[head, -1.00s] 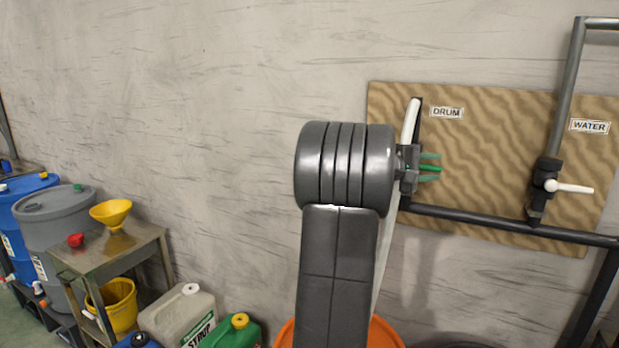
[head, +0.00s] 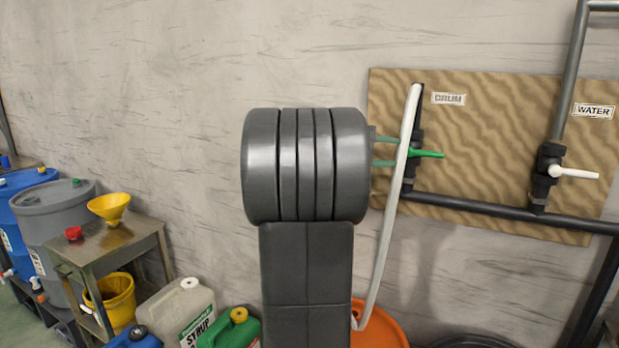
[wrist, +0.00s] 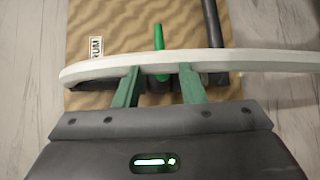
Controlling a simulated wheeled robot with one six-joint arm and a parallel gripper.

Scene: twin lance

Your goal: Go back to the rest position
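My gripper (wrist: 158,88) shows in the wrist view with its two green fingers apart and nothing between them. In the head view my gripper (head: 386,152) is mostly hidden behind my dark arm, with the fingers pointing right toward the pale hose (head: 392,215). In the wrist view the hose (wrist: 225,60) crosses over the fingertips; whether it touches them I cannot tell. The green valve handle (head: 427,154) beside the DRUM label (head: 449,98) points right. In the wrist view the green handle (wrist: 160,52) lies beyond the hose, apart from the fingers.
A wooden board (head: 490,130) carries dark pipes and a white-handled WATER valve (head: 573,173). The hose runs down to an orange container (head: 385,330). A metal table (head: 125,240) with a yellow funnel (head: 110,206) stands left, near jugs and drums. The wall left of my arm is clear.

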